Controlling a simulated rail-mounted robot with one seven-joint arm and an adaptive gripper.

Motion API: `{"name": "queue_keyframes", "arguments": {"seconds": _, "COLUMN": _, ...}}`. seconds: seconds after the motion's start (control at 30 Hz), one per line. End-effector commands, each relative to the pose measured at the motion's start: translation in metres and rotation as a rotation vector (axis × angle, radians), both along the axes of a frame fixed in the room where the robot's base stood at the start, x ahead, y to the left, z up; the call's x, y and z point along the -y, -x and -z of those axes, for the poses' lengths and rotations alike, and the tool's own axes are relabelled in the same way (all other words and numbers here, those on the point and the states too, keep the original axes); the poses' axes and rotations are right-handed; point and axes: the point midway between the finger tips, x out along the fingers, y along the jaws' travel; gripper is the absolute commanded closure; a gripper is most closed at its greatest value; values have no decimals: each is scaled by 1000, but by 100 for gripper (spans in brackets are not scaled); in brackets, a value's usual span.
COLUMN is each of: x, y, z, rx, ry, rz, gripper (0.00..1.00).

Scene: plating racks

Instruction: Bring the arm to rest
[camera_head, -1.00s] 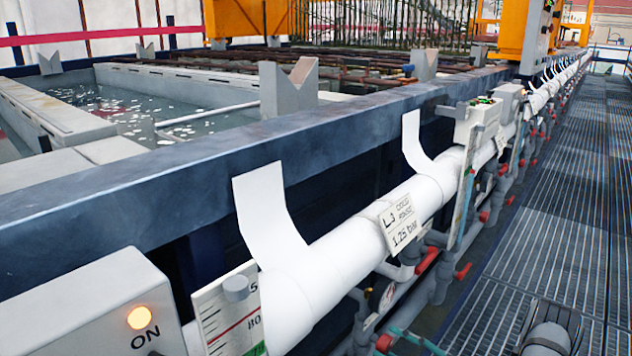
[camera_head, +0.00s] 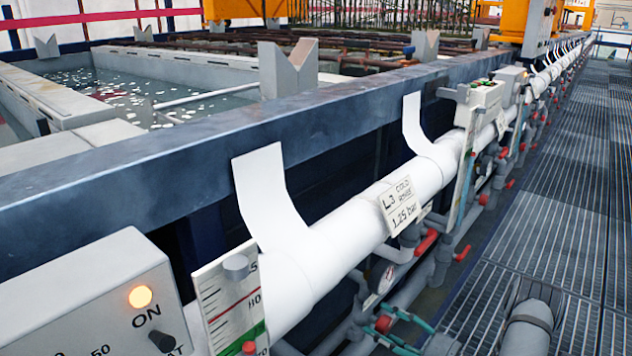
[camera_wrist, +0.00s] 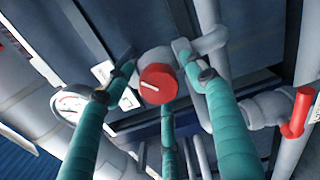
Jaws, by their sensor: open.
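My gripper (camera_wrist: 154,50) shows in the wrist view as teal fingers spread apart, with dark joints. It is open and holds nothing. A round red knob (camera_wrist: 158,84) with a white mark shows between the fingers; I cannot tell whether any finger touches it. In the head view, part of my gripper (camera_head: 398,334) shows at the bottom edge, in front of the pipework and beside a red knob (camera_head: 383,324). The rest of the gripper is out of that view.
In the wrist view, a dial gauge (camera_wrist: 70,103) is left and a red valve handle (camera_wrist: 299,112) right. In the head view, a white pipe (camera_head: 345,235) with a label (camera_head: 401,205) runs along the tank.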

Motion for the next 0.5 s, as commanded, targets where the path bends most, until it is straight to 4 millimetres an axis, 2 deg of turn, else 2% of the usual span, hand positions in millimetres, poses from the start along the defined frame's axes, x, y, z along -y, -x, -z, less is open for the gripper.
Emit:
{"name": "queue_keyframes", "arguments": {"seconds": 0.07, "x": 1, "y": -1, "z": 8, "rx": 80, "ry": 68, "rz": 2, "gripper": 45}}
{"name": "queue_keyframes", "arguments": {"seconds": 0.5, "x": 1, "y": -1, "z": 10, "rx": 527, "ry": 448, "rz": 0, "gripper": 45}}
